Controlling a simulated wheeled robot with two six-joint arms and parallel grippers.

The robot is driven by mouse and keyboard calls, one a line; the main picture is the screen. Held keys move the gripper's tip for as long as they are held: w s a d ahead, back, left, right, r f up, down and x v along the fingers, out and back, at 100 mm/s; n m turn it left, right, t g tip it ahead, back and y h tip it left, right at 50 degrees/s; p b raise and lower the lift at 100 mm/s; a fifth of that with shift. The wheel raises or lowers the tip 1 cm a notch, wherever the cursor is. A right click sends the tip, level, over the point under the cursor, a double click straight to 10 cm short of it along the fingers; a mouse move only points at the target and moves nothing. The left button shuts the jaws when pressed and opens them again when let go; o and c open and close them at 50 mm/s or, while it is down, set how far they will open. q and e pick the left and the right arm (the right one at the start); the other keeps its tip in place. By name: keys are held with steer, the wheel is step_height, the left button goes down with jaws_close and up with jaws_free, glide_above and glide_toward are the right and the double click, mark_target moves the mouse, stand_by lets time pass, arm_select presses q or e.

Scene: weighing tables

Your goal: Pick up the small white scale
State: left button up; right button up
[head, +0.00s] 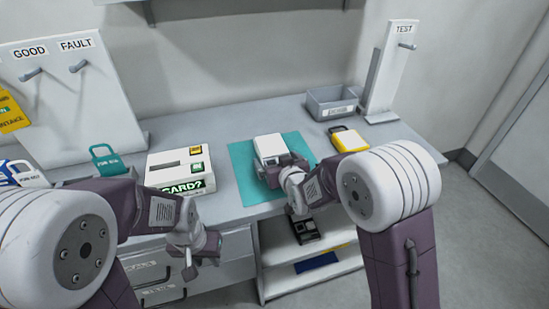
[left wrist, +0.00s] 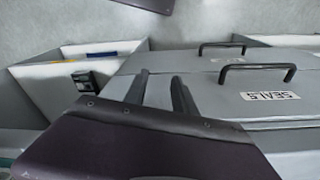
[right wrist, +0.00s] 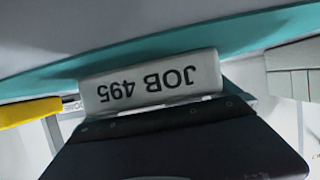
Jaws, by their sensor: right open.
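A small white block-like item (head: 270,147), taken to be the small white scale, lies on the teal mat (head: 240,187) on the bench. In the right wrist view its white face (right wrist: 152,82) reads JOB 495, upside down. My right gripper (head: 284,168) is open, at the item's near side and partly covering it. Its fingers are hidden in the right wrist view, so contact cannot be told. My left gripper (head: 201,262) is open and empty, in front of the drawers; its two dark fingers (left wrist: 160,94) stand apart in the left wrist view.
A yellow item (head: 349,140) and grey bin (head: 325,107) stand to the right. A TEST stand (head: 392,75) is behind. A dark device (head: 304,231) sits on the shelf below.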

mark_target(277, 148)
steer(key=shift+r, duration=0.1)
steer(key=c, duration=1.6)
step_height(277, 148, up, 5)
steer(key=shift+f+p, duration=0.1)
steer(key=shift+p, duration=0.45)
steer(key=shift+w+r+p+v, duration=0.1)
steer(key=shift+r+p+v, duration=0.1)
steer(key=shift+v, duration=2)
steer(key=shift+w+r+p+v, duration=0.1)
steer(key=shift+r+p+v, duration=0.1)
steer(key=shift+v, duration=2.05)
steer(key=shift+w+r+p+v, duration=0.1)
steer(key=shift+r+p+v, duration=0.1)
steer(key=shift+v, duration=2)
